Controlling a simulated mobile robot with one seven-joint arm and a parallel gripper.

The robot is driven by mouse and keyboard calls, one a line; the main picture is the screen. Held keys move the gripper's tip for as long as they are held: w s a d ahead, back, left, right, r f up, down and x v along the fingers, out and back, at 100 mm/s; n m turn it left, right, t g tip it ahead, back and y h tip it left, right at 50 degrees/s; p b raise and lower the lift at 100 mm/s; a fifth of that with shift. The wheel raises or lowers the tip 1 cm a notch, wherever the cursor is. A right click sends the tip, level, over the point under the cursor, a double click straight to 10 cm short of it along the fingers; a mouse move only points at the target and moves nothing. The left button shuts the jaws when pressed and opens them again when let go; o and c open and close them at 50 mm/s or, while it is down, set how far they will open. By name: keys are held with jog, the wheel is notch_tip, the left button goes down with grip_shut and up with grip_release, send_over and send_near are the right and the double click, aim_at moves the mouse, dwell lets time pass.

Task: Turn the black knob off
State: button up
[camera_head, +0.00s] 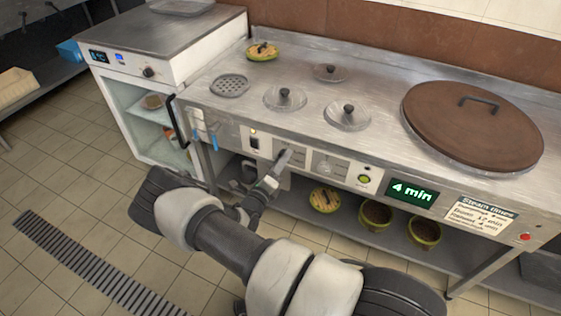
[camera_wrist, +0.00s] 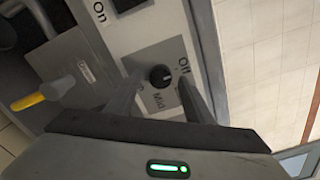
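The black knob (camera_wrist: 160,76) sits on a light panel in the wrist view, with "Off" printed to its right and "Mid" below it. A small pale mark shows on its face, but its exact setting is hard to tell. My gripper (camera_wrist: 161,84) is open, with one finger on each side of the knob. I cannot tell whether the fingers touch it. In the head view, my gripper (camera_head: 281,163) is at the front panel of the steel counter (camera_head: 230,108), and the knob is hidden there.
A yellow-tipped lever (camera_wrist: 28,101) lies left in the wrist view. The head view shows a black switch (camera_head: 255,143), a green "4 min" display (camera_head: 412,194) and a large brown lid (camera_head: 470,125). Bowls stand on the lower shelf. Tiled floor is open at left.

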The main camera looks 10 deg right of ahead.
jog(key=p+v, duration=0.2)
jog(key=v, duration=1.5)
jog(key=shift+s+a+p, duration=0.15)
jog(key=shift+p, duration=0.2)
jog(key=shift+r, duration=0.1)
